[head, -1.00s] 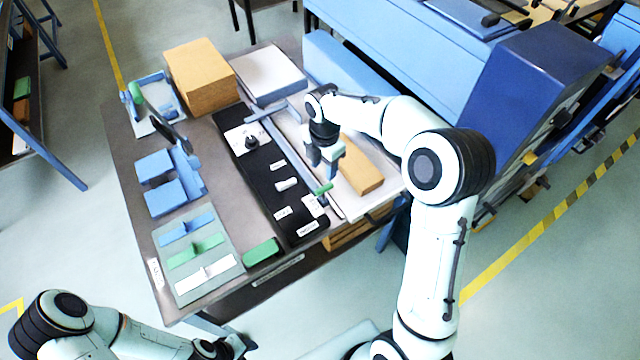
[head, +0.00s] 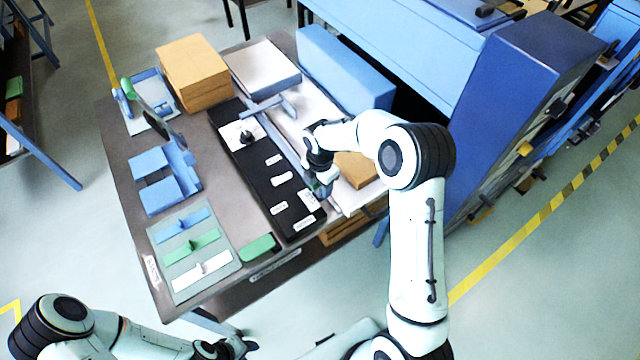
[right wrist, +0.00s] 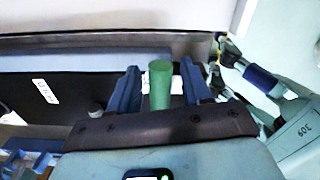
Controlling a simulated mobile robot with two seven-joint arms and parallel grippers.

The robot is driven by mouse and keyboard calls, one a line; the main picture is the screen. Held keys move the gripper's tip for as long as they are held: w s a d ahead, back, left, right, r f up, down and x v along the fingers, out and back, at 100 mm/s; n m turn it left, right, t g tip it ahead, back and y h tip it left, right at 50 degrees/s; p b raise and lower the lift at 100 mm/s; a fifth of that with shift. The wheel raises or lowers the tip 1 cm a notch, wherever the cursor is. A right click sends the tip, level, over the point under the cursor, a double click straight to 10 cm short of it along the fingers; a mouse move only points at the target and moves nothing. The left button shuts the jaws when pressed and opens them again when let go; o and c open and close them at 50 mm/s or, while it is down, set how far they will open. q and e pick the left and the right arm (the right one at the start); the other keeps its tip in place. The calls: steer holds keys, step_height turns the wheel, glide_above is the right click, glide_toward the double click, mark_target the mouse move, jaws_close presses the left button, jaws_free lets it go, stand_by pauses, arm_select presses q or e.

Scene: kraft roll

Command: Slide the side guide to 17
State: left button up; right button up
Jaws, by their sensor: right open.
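The side guide appears to be the long grey-blue rail (head: 284,135) between the black panel (head: 262,182) and the white sheet area, with a crosspiece at its far end. A green upright handle (right wrist: 160,85) stands between the fingers of my right gripper (right wrist: 161,88) in the right wrist view. The fingers are open, one on each side of it, with gaps visible. In the head view my right gripper (head: 322,186) is low at the rail's near end and hides most of the handle. My left gripper (head: 232,347) is at the bottom edge, its jaws unclear. White labels on the panel are too small to read.
A brown block (head: 355,168) lies right of the gripper, close to my arm. A black knob (head: 246,137) stands on the panel. Brown stacks (head: 195,75), blue fixtures (head: 165,180) and a tool tray (head: 190,245) fill the left. A large blue machine (head: 480,110) stands right.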

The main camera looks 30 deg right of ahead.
jaws_close()
steer(key=shift+s+f+b, duration=0.1)
steer(key=shift+s+b, duration=0.3)
steer(key=shift+s, duration=0.35)
steer(key=shift+s+r, duration=0.15)
steer(key=shift+r, duration=0.05)
steer(key=shift+c, duration=0.7)
jaws_free()
steer(key=shift+o, duration=0.7)
steer(key=shift+w, duration=0.2)
arm_select(q)
steer(key=shift+s+f, duration=0.4)
steer(key=shift+f, duration=0.1)
arm_select(e)
steer(key=shift+s, duration=0.1)
arm_select(q)
steer(key=shift+w+r+p, duration=0.55)
steer(key=shift+w+r, duration=0.05)
steer(key=shift+r, duration=0.1)
arm_select(e)
step_height(320, 180, up, 13)
steer(key=shift+r, duration=0.2)
steer(key=shift+f, duration=0.1)
